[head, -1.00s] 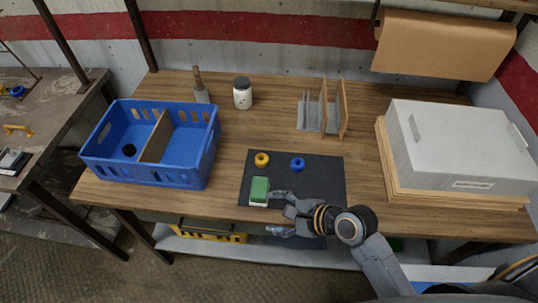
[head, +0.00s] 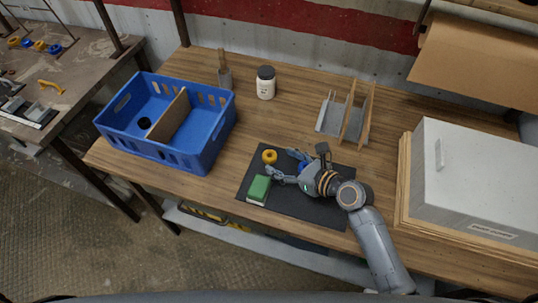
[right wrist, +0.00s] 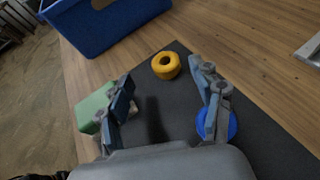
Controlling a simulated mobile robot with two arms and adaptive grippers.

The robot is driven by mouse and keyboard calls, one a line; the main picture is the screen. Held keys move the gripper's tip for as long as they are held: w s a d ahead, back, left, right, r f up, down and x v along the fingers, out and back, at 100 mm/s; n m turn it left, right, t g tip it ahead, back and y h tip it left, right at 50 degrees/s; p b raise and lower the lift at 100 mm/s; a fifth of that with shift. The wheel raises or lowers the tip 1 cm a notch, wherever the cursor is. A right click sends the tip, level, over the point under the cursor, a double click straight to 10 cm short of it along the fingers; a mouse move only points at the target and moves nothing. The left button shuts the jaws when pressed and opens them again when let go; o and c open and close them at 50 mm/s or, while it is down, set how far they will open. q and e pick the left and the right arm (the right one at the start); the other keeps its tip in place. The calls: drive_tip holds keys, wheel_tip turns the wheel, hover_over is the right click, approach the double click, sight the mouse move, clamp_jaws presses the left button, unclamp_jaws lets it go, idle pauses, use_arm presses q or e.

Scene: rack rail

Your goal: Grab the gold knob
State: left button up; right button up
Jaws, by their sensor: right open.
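The gold knob (head: 270,156) is a small yellow ring-shaped piece lying on the dark mat (head: 315,210). In the right wrist view the gold knob (right wrist: 166,66) sits just beyond the fingertips, roughly centred between them. My right gripper (head: 281,163) is open and empty, low over the mat, with its fingers pointing at the knob. In the right wrist view its fingers (right wrist: 163,78) are spread apart. My left gripper is not in view.
A blue knob (right wrist: 232,124) is partly hidden behind one right finger. A green and white block (head: 258,188) lies beside the other finger.

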sight(270, 154)
drive_tip(key=shift+w+a+f, duration=0.15)
drive_tip(key=shift+w+f, duration=0.25)
drive_tip(key=shift+w, duration=0.3)
drive_tip(key=x, duration=0.4)
drive_tip(key=shift+w+a+f, duration=0.1)
drive_tip(key=shift+a+f, duration=0.05)
drive_tip(key=shift+a, duration=0.2)
drive_tip(key=shift+w+a+f, duration=0.15)
drive_tip(key=shift+w+f, duration=0.05)
drive_tip(key=shift+w, duration=0.05)
drive_tip(key=shift+s, duration=0.1)
drive_tip(key=c, duration=1.3)
drive_tip(key=shift+r, duration=0.1)
